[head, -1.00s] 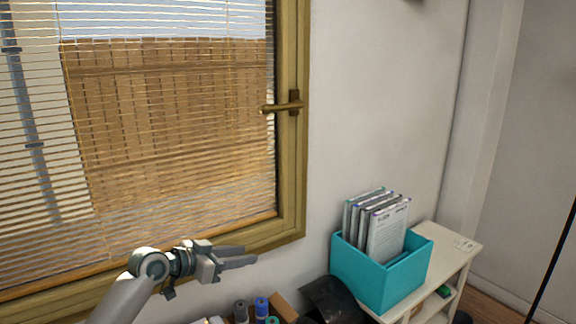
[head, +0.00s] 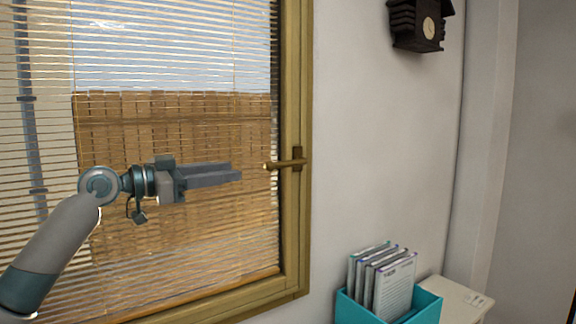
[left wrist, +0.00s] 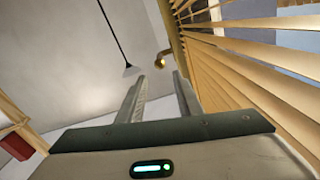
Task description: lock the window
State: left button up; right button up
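The window (head: 297,90) has a wooden frame and a brass handle (head: 287,164) on its right side. The handle's lever is horizontal and points left, over the blinds. My left gripper (head: 238,174) is in front of the blinds, a little left of the lever's free end and at nearly its height. It is open and empty, and does not visibly touch the handle. In the left wrist view the two fingers (left wrist: 160,84) are apart, with the handle's end (left wrist: 161,61) showing beyond and between their tips. My right gripper is not in view.
Slatted blinds (head: 180,220) cover the pane close behind my left gripper. A turquoise box (head: 415,312) of upright folders stands at the lower right by a white shelf (head: 455,297). A dark cuckoo clock (head: 417,25) hangs at the upper right.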

pick_arm(q)
jog(key=p, duration=0.8)
send_near(301, 163)
jog(key=x, duration=0.6)
jog(key=shift+w+a, duration=0.1)
jog(key=shift+w, duration=0.5)
grip_shut()
